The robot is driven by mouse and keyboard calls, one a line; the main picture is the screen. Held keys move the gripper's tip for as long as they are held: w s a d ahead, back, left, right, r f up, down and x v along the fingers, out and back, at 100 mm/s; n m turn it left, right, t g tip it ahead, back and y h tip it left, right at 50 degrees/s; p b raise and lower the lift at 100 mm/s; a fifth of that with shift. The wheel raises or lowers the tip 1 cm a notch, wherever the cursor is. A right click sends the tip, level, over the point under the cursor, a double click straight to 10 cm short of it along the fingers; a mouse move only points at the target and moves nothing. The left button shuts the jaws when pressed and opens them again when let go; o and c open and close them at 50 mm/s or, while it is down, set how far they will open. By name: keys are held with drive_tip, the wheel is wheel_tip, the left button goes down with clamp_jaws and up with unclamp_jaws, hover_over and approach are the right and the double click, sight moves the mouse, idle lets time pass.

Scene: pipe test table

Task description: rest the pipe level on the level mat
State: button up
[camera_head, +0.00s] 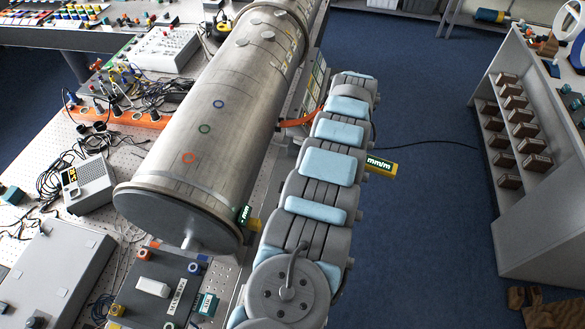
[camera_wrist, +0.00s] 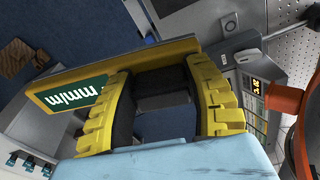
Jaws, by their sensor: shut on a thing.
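The pipe level is a yellow bar with a green "mm/m" plate (camera_wrist: 80,96) in the wrist view. My gripper (camera_wrist: 163,90), with ridged yellow and black fingers, is shut on it there; a dark part shows between the fingers. In the head view a yellow end with the same green plate (camera_head: 380,165) sticks out right of my arm. Another such plate shows left of my arm, by the big pipe's near end. My arm hides the gripper and the level's middle. I cannot make out the level mat for certain in either view.
A large metal pipe (camera_head: 215,120) lies along the perforated table, close left of my arm. A grey case (camera_head: 50,275), a dark panel with knobs (camera_head: 152,288) and cables crowd the near left. A shelf with brown blocks (camera_head: 540,150) stands right, beyond open blue floor (camera_head: 430,220).

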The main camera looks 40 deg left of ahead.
drive_tip(key=shift+a, duration=0.2)
drive_tip(key=shift+f, duration=0.15)
drive_tip(key=shift+s+a+f, duration=0.2)
drive_tip(key=shift+a+f, duration=0.15)
drive_tip(key=shift+a, duration=0.25)
drive_tip(key=shift+s+a+f, duration=0.1)
drive_tip(key=shift+a+f, duration=0.15)
drive_tip(key=shift+a+f, duration=0.45)
drive_tip(key=shift+a, duration=0.15)
idle(0.4)
drive_tip(key=shift+s+f, duration=0.15)
drive_tip(key=shift+a+f, duration=0.1)
drive_tip(key=shift+a, duration=0.2)
drive_tip(key=shift+a+f+n, duration=0.15)
drive_tip(key=shift+f+n, duration=0.15)
drive_tip(key=shift+f, duration=0.05)
